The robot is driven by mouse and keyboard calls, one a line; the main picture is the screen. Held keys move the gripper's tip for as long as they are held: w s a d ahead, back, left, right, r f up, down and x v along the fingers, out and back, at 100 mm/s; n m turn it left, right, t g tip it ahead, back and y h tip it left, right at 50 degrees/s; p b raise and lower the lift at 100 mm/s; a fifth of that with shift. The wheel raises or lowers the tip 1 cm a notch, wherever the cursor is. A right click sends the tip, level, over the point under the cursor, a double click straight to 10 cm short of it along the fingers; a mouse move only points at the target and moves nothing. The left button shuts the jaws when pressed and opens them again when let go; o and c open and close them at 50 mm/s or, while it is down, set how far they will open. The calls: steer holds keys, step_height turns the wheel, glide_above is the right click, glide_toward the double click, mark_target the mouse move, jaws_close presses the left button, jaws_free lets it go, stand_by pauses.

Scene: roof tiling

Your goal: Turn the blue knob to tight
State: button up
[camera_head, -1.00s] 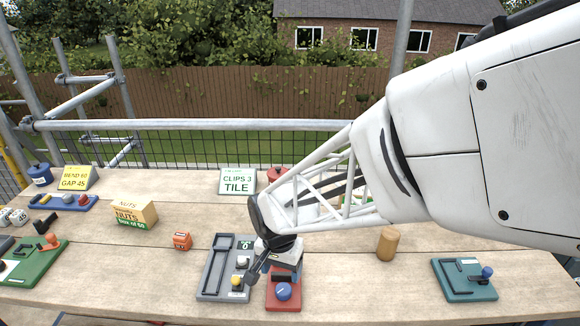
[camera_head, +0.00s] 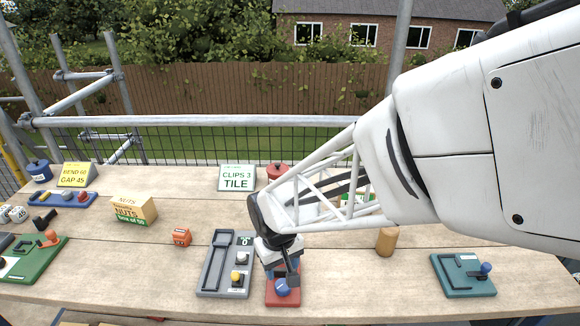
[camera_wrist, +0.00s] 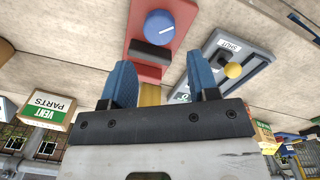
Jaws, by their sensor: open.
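The blue knob (camera_wrist: 160,23) is a round dial with a white pointer line, mounted on a red board (camera_wrist: 121,67). A dark block (camera_wrist: 152,52) lies across the board between the knob and my gripper. In the head view the knob (camera_head: 282,287) shows near the front end of the red board (camera_head: 284,300). My gripper (camera_wrist: 162,78) is open, with its two blue fingers spread and nothing between them. In the head view my gripper (camera_head: 284,270) is above the red board, just behind the knob, and hides much of the board. Neither finger visibly touches the knob.
A grey board (camera_head: 210,283) with a yellow knob (camera_head: 236,276) and a white knob stands close on the left. A wooden cylinder (camera_head: 386,242) and a teal board (camera_head: 462,284) stand to the right. Bare table lies between the red and teal boards.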

mark_target(283, 284)
steer(key=shift+n, duration=0.6)
steer(key=shift+f, duration=0.15)
steer(key=shift+w+d+f, duration=0.1)
steer(key=shift+f, duration=3.7)
steer(key=shift+c, duration=0.2)
steer(key=c, duration=0.6)
